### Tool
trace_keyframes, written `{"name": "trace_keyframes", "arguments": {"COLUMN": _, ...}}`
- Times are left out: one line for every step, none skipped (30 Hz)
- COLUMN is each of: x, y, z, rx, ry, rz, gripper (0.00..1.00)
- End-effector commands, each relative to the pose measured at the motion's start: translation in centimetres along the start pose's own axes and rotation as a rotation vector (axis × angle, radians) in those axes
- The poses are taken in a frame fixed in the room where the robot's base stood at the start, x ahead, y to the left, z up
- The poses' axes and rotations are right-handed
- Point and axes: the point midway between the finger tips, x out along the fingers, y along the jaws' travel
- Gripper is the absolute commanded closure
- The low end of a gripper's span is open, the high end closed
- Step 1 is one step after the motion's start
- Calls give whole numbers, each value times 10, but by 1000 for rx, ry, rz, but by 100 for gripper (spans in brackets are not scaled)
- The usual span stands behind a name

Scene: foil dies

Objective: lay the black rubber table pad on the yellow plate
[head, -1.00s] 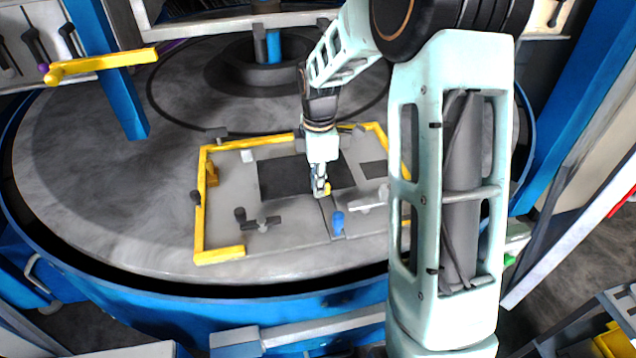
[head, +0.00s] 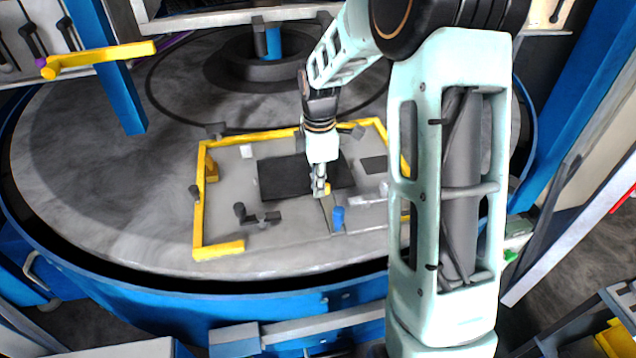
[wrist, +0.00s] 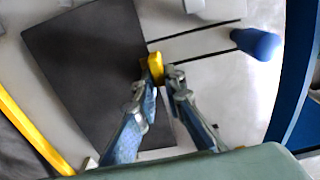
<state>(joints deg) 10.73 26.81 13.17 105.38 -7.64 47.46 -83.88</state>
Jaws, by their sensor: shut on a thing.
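A flat black sheet (head: 285,178), which looks like the rubber pad, lies within the yellow-edged area on the grey round table. It fills the left of the wrist view (wrist: 85,70). My gripper (head: 320,190) is low at the sheet's front edge. In the wrist view its fingertips (wrist: 160,80) are shut on a small yellow piece (wrist: 155,67) at the sheet's right edge. I cannot tell whether that piece is joined to the sheet. Yellow bars (head: 199,210) edge a pale grey plate (head: 225,205); no fully yellow plate shows. My arm hides part of the right side.
A blue knob (head: 338,217) stands just right of my gripper, also in the wrist view (wrist: 257,43). A dark handle (head: 262,218) is at front left. A smaller dark rectangle (head: 373,166) lies at right. A blue post (head: 108,65) rises at the left.

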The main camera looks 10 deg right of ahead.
Motion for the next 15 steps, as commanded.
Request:
{"name": "trace_keyframes", "arguments": {"x": 1, "y": 0, "z": 0, "rx": 0, "ry": 0, "rz": 1, "gripper": 100}}
{"name": "trace_keyframes", "arguments": {"x": 2, "y": 0, "z": 0, "rx": 0, "ry": 0, "rz": 1, "gripper": 100}}
{"name": "trace_keyframes", "arguments": {"x": 3, "y": 0, "z": 0, "rx": 0, "ry": 0, "rz": 1, "gripper": 100}}
{"name": "trace_keyframes", "arguments": {"x": 3, "y": 0, "z": 0, "rx": 0, "ry": 0, "rz": 1, "gripper": 100}}
{"name": "trace_keyframes", "arguments": {"x": 4, "y": 0, "z": 0, "rx": 0, "ry": 0, "rz": 2, "gripper": 100}}
{"name": "trace_keyframes", "arguments": {"x": 5, "y": 0, "z": 0, "rx": 0, "ry": 0, "rz": 2, "gripper": 100}}
{"name": "trace_keyframes", "arguments": {"x": 5, "y": 0, "z": 0, "rx": 0, "ry": 0, "rz": 2, "gripper": 100}}
{"name": "trace_keyframes", "arguments": {"x": 6, "y": 0, "z": 0, "rx": 0, "ry": 0, "rz": 2, "gripper": 100}}
{"name": "trace_keyframes", "arguments": {"x": 7, "y": 0, "z": 0, "rx": 0, "ry": 0, "rz": 2, "gripper": 100}}
{"name": "trace_keyframes", "arguments": {"x": 7, "y": 0, "z": 0, "rx": 0, "ry": 0, "rz": 2, "gripper": 100}}
{"name": "trace_keyframes", "arguments": {"x": 8, "y": 0, "z": 0, "rx": 0, "ry": 0, "rz": 2, "gripper": 100}}
{"name": "trace_keyframes", "arguments": {"x": 8, "y": 0, "z": 0, "rx": 0, "ry": 0, "rz": 2, "gripper": 100}}
{"name": "trace_keyframes", "arguments": {"x": 9, "y": 0, "z": 0, "rx": 0, "ry": 0, "rz": 2, "gripper": 100}}
{"name": "trace_keyframes", "arguments": {"x": 8, "y": 0, "z": 0, "rx": 0, "ry": 0, "rz": 2, "gripper": 88}}
{"name": "trace_keyframes", "arguments": {"x": 8, "y": 0, "z": 0, "rx": 0, "ry": 0, "rz": 2, "gripper": 84}}
